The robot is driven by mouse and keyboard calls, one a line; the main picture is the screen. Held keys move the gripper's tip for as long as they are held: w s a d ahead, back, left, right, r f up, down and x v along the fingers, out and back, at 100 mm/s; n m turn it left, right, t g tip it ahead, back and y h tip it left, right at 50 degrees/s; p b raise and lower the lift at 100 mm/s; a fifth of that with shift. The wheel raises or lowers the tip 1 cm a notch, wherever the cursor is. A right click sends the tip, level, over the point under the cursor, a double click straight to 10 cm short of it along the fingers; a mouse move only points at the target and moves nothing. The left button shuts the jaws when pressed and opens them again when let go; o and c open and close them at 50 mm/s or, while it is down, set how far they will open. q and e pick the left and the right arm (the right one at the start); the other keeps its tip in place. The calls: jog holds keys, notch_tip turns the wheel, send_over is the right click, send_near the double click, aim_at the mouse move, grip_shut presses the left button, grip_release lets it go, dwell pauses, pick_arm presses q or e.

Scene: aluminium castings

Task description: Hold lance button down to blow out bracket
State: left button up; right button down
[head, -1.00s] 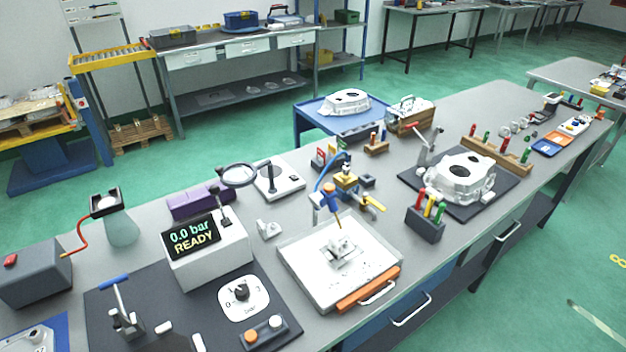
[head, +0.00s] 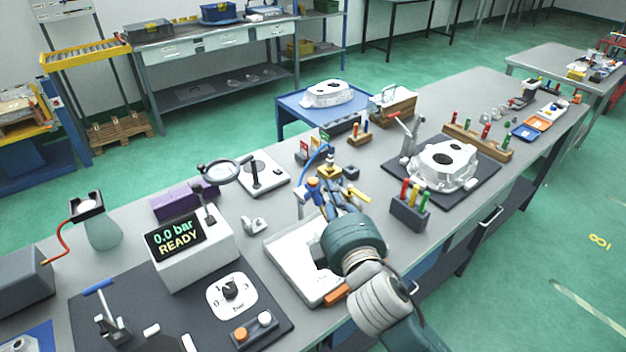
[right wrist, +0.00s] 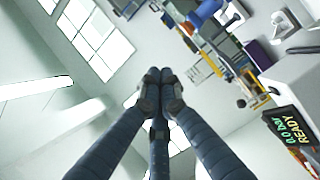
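The air lance (head: 313,186), blue with an orange top, stands at the back of the white tray (head: 285,262), below a curved blue hose. My right gripper (head: 332,192) reaches over the tray from the lower right, its fingers close to the lance; I cannot tell whether they touch it. In the right wrist view its fingertips (right wrist: 161,76) are together with nothing seen between them, and the blue and orange lance (right wrist: 203,14) shows off to the upper right. The casting in the tray is hidden behind my right arm. My left gripper is out of view.
A pressure box (head: 192,250) reading "0.0 bar READY" stands left of the tray. A small grey bracket (head: 254,226) lies between them. A pen holder (head: 410,210) and a large casting (head: 442,165) are to the right. A magnifier (head: 222,172) stands behind.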

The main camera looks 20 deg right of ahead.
jog(key=a+r+n+t+y, duration=0.2)
jog(key=a+r+n+y, duration=0.35)
jog(key=r+n, duration=0.3)
jog(key=a+r+n+t+y, duration=0.2)
jog(key=a+r+n+y, duration=0.35)
jog(key=r+n, duration=0.3)
jog(key=s+a+n+g+y, duration=0.4)
jog(key=a+n+g+y, duration=0.75)
jog(key=n, duration=1.25)
jog(key=w+d+f+n+g+h, duration=0.25)
jog(key=w+f+n+h, duration=0.35)
jog(key=f+n+h, duration=0.45)
jog(key=w+d+n+h, duration=0.1)
jog(key=w+d+h, duration=0.3)
jog(key=d, duration=0.6)
jog(key=w+d+n+t+h, duration=0.1)
jog(key=w+d+h, duration=0.4)
jog(key=d, duration=0.5)
jog(key=shift+d+n+t+h, duration=0.3)
jog(key=shift+d+n, duration=0.05)
jog(key=shift+n, duration=0.4)
jog(key=shift+f, duration=0.1)
